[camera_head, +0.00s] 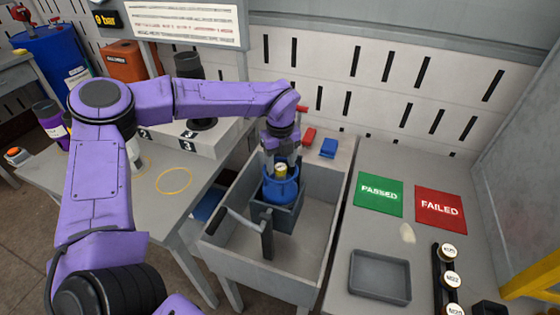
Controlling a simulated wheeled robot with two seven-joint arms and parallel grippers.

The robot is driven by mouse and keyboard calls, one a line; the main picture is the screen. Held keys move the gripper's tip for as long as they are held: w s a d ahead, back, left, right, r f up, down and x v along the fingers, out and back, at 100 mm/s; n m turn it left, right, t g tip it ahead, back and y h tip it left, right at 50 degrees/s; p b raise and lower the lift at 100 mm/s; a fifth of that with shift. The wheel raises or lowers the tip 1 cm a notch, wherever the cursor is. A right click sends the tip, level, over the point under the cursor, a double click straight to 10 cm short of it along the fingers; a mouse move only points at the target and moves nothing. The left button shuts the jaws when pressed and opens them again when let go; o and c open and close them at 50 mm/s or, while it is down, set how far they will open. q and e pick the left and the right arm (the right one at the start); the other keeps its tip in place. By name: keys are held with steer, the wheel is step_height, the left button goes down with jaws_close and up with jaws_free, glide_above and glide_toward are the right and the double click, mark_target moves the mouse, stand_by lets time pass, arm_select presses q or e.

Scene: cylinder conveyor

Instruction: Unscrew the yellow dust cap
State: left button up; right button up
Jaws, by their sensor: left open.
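The yellow dust cap (281,169) sits on top of a blue cylinder (279,188), which stands upright in a dark holder (289,216) inside a grey trough. My left gripper (281,157) comes down from above and is right over the cap, with its fingers open around or just above it; I cannot tell whether they touch it. The gripper hides the upper part of the cap. My right gripper is not in view.
Red and blue blocks lie behind.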

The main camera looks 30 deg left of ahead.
arm_select(q)
steer(key=shift+s+d+f+b, duration=0.1)
steer(key=shift+s+f+b, duration=0.2)
steer(key=shift+f, duration=0.3)
steer(key=shift+s+d+f+b, duration=0.15)
steer(key=shift+f+b, duration=0.2)
steer(key=shift+f, duration=0.25)
steer(key=shift+w+a+f, duration=0.25)
steer(key=shift+w+a, duration=0.1)
steer(key=shift+w, duration=0.05)
steer(key=shift+a+r, duration=0.1)
steer(key=shift+s+r, duration=0.1)
steer(key=shift+r, duration=0.1)
